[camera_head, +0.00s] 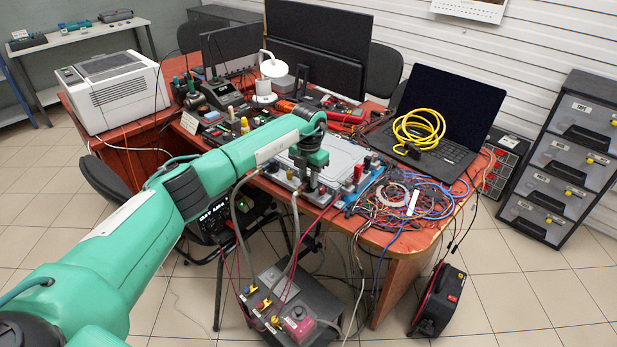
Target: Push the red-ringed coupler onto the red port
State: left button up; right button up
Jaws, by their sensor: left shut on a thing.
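My left gripper (309,186) is at the end of the teal arm and points down at the front edge of the desk. It is shut on a small part, most likely a hose coupler, which its fingers mostly hide. No red ring can be made out there. A pale hose (295,216) hangs below the gripper. I cannot tell which thing is the red port. My right gripper is not in view.
The red-brown desk (408,240) is crowded. A silver panel (343,158) lies beside the gripper. Tangled wires (405,200), a laptop (455,115) with a yellow cable (418,128), and red posts (357,173) are to its right. A second hose (236,205) hangs at left.

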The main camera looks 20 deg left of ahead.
aim_at(309, 179)
pick_arm(q)
jog(key=o, duration=1.3)
jog(key=shift+r+p, duration=0.55)
jog(key=shift+r, duration=0.2)
notch_tip(309, 179, up, 2)
jog(key=shift+d+r+p, duration=0.1)
jog(key=shift+p, duration=0.45)
jog(key=shift+r+p, duration=1.1)
jog(key=shift+r, duration=0.6)
